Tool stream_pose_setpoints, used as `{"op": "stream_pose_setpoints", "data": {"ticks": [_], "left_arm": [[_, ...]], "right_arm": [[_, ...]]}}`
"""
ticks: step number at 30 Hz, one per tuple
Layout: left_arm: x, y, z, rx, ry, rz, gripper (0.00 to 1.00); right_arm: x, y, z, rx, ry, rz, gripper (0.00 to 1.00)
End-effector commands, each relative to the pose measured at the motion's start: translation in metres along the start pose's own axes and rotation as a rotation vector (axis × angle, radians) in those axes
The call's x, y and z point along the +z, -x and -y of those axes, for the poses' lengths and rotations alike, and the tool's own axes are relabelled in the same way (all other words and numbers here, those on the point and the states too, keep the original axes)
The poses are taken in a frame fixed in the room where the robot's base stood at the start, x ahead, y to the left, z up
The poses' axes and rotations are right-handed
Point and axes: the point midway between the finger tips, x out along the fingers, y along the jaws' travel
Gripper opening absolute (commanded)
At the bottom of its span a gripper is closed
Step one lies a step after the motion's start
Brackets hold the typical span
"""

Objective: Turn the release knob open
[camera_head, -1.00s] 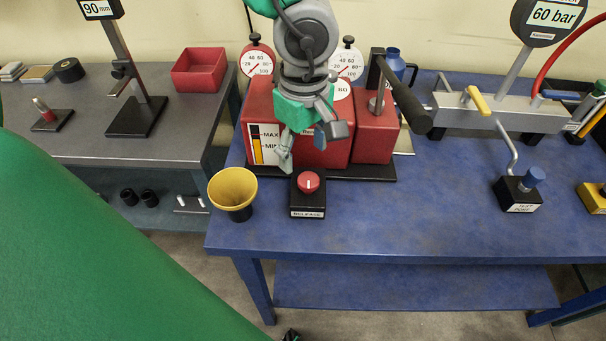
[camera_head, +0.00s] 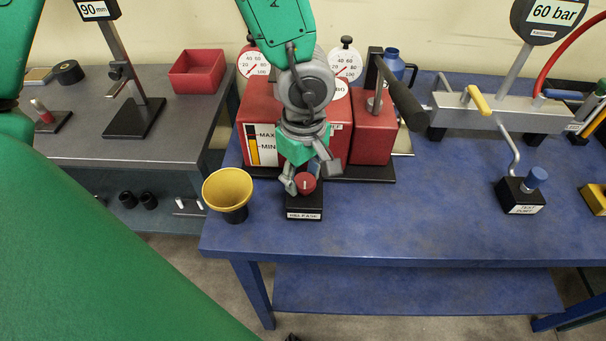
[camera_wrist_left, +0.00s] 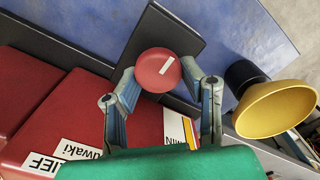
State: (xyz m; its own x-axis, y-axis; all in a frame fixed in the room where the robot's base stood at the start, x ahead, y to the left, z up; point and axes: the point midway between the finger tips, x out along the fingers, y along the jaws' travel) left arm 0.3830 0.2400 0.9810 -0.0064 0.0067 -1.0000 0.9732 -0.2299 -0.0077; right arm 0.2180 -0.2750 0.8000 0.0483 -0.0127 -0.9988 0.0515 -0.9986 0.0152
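The release knob (camera_head: 306,184) is a round red knob with a white mark line, on a black box (camera_head: 304,208) with a label at its front, near the blue bench's front edge. My left gripper (camera_head: 309,176) is pointed down over it and partly covers it. In the left wrist view the knob (camera_wrist_left: 158,70) lies between the two fingertips of the left gripper (camera_wrist_left: 159,76), which stand apart on either side of it. I cannot tell whether the fingers touch it. The mark line runs slantwise there. My right gripper is not in view.
A yellow funnel (camera_head: 228,190) stands just left of the box; it also shows in the left wrist view (camera_wrist_left: 275,108). A red tank unit (camera_head: 262,140) with gauges and a black-handled lever (camera_head: 402,95) stand behind. The bench to the right is clear up to a test port (camera_head: 520,192).

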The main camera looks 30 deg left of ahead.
Motion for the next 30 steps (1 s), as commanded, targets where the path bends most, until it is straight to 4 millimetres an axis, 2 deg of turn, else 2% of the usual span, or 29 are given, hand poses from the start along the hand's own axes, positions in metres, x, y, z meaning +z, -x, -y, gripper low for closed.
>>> {"op": "stream_pose_setpoints", "data": {"ticks": [1,17,23,30], "left_arm": [[0.005,0.001,-0.001,0.007,-0.005,0.01,0.06],[0.003,0.002,-0.003,0.014,0.021,0.017,0.06],[0.003,0.004,-0.003,0.015,0.114,0.017,0.06],[0.001,0.004,-0.004,0.015,0.312,0.019,0.06]], "right_arm": [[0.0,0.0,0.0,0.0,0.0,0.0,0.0],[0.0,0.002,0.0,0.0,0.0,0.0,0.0],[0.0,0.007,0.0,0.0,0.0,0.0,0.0],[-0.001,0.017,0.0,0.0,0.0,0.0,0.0]]}}
